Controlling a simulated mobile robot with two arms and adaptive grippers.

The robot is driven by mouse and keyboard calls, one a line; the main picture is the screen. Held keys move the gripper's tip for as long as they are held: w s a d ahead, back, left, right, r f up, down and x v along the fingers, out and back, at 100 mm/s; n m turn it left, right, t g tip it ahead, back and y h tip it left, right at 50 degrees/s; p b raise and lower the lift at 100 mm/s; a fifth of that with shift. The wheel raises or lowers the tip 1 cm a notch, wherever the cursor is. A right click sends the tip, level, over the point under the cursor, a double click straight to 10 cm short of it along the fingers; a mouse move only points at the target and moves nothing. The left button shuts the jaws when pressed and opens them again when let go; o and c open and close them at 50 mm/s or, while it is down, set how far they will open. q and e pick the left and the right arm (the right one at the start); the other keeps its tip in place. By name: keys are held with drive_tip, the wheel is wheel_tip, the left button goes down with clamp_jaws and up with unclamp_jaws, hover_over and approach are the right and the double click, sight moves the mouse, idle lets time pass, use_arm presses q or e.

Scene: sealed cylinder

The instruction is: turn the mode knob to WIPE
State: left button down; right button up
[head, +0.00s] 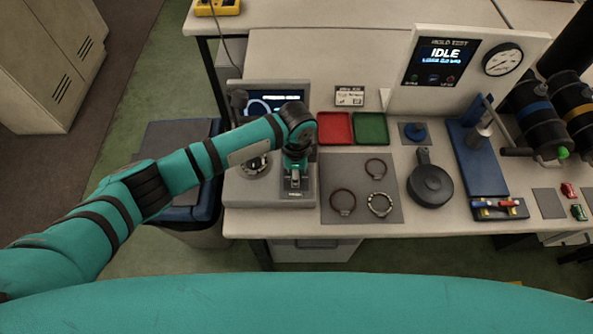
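A grey console (240,195) stands at the left end of the table, with a lit dark screen (275,102) at its back. A round dial-like part (257,167) on the console is partly hidden by my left arm. I cannot tell whether it is the mode knob, and no WIPE label is readable. My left gripper (294,182) points down over the console's right part, to the right of the round part. Its fingers are too small to tell open from shut, and what lies under them is hidden. My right gripper is not in view.
Right of the console are a grey mat (345,170) with several rings, red (335,128) and green (371,127) trays, and a dark round pan-like object (430,185). Behind stands a panel reading IDLE (445,53) with a gauge (502,59). A blue stand (475,150) is farther right.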

use_arm(q)
drive_tip(key=shift+r+m, duration=0.1)
drive_tip(key=shift+m, duration=0.5)
drive_tip(key=shift+w, duration=0.1)
drive_tip(key=c, duration=1)
unclamp_jaws()
wheel_tip(320, 180, up, 12)
